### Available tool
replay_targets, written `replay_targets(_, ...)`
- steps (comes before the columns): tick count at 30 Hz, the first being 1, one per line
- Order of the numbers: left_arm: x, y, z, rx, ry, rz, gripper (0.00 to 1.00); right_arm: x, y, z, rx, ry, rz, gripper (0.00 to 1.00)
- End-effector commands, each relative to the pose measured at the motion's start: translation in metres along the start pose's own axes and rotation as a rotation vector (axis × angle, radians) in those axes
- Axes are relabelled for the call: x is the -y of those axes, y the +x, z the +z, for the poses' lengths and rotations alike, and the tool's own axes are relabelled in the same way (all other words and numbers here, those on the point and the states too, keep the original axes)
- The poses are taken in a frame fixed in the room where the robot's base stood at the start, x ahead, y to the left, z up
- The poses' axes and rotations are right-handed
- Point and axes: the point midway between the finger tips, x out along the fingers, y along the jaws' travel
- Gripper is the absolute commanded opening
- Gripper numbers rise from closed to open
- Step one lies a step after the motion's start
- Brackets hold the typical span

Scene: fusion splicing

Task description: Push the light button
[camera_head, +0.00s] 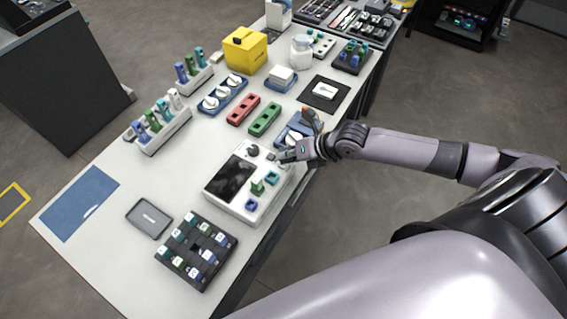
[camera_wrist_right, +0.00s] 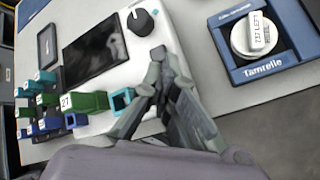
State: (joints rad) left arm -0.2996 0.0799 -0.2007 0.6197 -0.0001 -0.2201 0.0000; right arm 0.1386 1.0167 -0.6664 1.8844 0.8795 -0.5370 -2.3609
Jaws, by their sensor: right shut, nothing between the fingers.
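A white device (camera_head: 273,188) with a dark screen (camera_head: 233,177) stands on the table. It has a black knob (camera_head: 252,151) and green and blue fittings on its panel, and also shows in the wrist view (camera_wrist_right: 120,27). My right gripper (camera_head: 283,158) is shut and empty at the device's edge on the knob side. In the right wrist view, its fingertips (camera_wrist_right: 158,68) are over the panel between the knob (camera_wrist_right: 140,21) and a teal square fitting (camera_wrist_right: 121,100). I cannot tell whether they touch the panel. No light button can be made out; the fingers cover part of the panel. My left gripper is out of view.
A blue holder (camera_wrist_right: 265,62) with a white spool is close beside my right gripper. A black rack (camera_head: 196,250) of small blocks and a grey tray (camera_head: 148,219) lie in front of the device. Green (camera_head: 265,119) and red (camera_head: 243,109) holders stand behind it.

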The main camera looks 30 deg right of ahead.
Motion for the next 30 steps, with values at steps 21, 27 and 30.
replay_targets(21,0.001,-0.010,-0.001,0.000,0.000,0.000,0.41,-0.007,-0.011,0.007,0.000,-0.001,0.000,0.00)
replay_targets(27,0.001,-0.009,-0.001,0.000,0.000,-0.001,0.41,-0.007,-0.010,0.007,0.000,0.000,0.000,0.00)
replay_targets(30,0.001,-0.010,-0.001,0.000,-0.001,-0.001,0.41,-0.007,-0.011,0.007,0.000,0.000,0.000,0.00)
